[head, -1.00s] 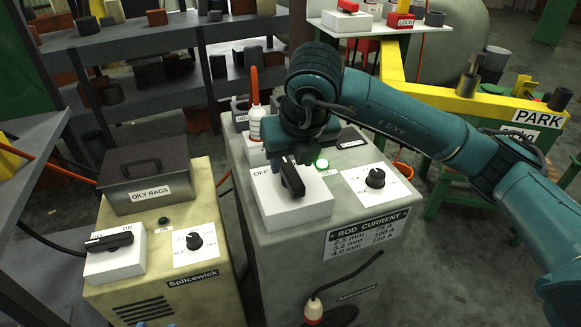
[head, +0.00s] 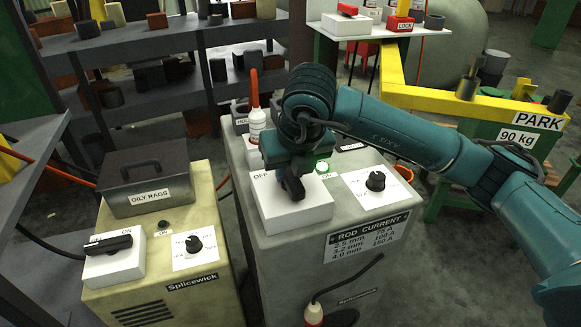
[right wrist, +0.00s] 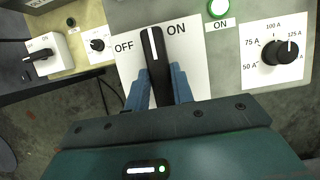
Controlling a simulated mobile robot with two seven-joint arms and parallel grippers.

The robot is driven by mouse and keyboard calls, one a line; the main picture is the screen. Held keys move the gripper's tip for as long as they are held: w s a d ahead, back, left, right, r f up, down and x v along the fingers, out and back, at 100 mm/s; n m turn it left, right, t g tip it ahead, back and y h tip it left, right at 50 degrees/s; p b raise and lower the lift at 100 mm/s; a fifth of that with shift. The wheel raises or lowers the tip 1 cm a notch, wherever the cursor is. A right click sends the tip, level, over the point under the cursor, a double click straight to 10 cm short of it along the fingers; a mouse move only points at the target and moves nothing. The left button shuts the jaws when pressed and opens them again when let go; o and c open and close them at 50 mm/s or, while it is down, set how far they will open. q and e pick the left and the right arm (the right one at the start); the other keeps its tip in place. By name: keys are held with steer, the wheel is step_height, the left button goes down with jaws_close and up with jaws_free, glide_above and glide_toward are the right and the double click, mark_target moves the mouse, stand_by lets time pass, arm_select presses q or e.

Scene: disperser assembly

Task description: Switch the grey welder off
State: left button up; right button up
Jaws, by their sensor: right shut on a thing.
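The grey welder (head: 345,270) stands in the middle of the head view. Its top carries a white switch plate (head: 285,215) marked OFF and ON. My right gripper (right wrist: 160,90) is over this plate, its fingers on either side of the black switch lever (right wrist: 156,52) and shut on it. In the right wrist view the lever's white line points up between the OFF and ON marks. The gripper partly hides the lever in the head view. The ON lamp (head: 323,166) glows green; it also shows lit in the right wrist view (right wrist: 218,8). My left gripper is not in view.
A yellowish welder (head: 205,300) stands at the left with its own black switch (head: 108,243), a dark lamp and an oily rags box (head: 145,180). A current dial (head: 376,181) sits right of the gripped lever. A yellow beam (head: 430,98) is at right.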

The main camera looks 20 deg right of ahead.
steer(key=shift+c, duration=0.9)
